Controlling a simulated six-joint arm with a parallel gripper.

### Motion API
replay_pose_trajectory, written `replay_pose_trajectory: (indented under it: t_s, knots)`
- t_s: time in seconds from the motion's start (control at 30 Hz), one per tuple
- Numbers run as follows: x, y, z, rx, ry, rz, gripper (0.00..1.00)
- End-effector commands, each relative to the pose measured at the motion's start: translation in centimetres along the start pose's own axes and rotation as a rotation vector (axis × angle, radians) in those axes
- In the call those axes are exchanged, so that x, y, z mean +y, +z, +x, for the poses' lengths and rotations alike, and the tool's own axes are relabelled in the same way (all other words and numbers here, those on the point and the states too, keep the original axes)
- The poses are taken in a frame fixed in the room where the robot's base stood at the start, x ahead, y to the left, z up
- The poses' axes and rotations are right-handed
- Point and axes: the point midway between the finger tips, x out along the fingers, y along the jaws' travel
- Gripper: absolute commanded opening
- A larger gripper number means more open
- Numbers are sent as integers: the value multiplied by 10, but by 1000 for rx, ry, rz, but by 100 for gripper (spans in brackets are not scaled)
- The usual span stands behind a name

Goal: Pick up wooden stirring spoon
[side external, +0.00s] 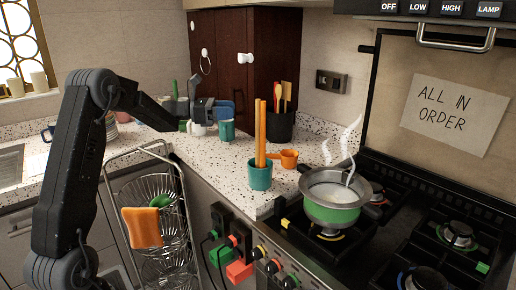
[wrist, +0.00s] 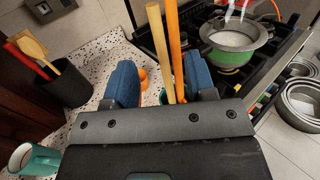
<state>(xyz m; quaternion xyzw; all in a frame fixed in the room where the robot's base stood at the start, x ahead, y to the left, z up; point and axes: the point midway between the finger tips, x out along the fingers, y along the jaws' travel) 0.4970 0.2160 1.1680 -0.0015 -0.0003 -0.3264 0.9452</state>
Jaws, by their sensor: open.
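My gripper (side external: 212,108) is open and empty above the counter, left of the teal cup (side external: 260,174). Its two blue fingers show in the wrist view (wrist: 160,66). Two long upright handles stand in that cup, one pale wood (wrist: 159,45) and one orange (wrist: 175,45); their lower ends are hidden in it. They appear between my fingers in the wrist view, but the side view shows them apart from the gripper. A wooden utensil with a broad tan head (wrist: 33,44) stands in the black holder (wrist: 66,88) beside a red one (wrist: 28,60).
An orange measuring cup (side external: 289,158) sits behind the teal cup. A steaming green pot (side external: 332,208) is on the stove to the right. A teal mug (side external: 227,130) stands near my gripper. Speckled counter (side external: 213,165) is bare left of the cup.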

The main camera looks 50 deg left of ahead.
Motion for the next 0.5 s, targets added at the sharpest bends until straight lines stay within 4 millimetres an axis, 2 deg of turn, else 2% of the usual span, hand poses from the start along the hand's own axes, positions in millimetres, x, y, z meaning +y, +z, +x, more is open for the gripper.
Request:
replay_pose_trajectory:
  t_s: [0.1,0.37,0.5]
  knots:
    - [0,0,18,1,-3,2,51]
    - [1,0,37,1,-2,1,51]
    - [4,0,58,0,-3,3,51]
